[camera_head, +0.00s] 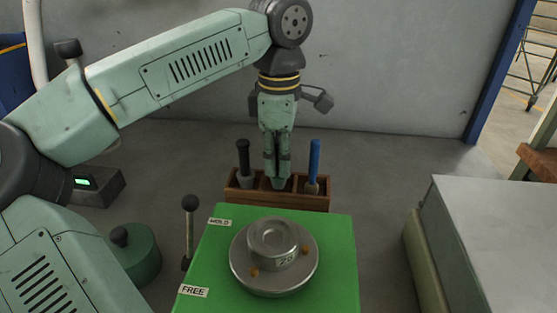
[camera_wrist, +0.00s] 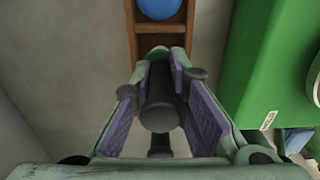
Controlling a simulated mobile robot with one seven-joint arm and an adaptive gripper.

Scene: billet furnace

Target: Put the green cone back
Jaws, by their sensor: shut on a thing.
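My gripper (camera_head: 278,172) points straight down over the middle part of a wooden rack (camera_head: 276,202), at the far edge of the green bench. It is shut on the green cone, whose dark-looking upper part (camera_wrist: 160,112) lies between the purple finger pads in the wrist view. A pale green end (camera_head: 279,184) shows under the fingertips at the middle slot; I cannot tell whether it touches the slot floor. The rest of the cone is hidden by the fingers.
A black-handled tool (camera_head: 243,158) stands in the rack's left slot and a blue-handled one (camera_head: 314,162) in the right, both close to my fingers. A round metal fixture (camera_head: 274,256) sits on the green bench (camera_head: 337,270). A knobbed lever (camera_head: 189,225) stands left.

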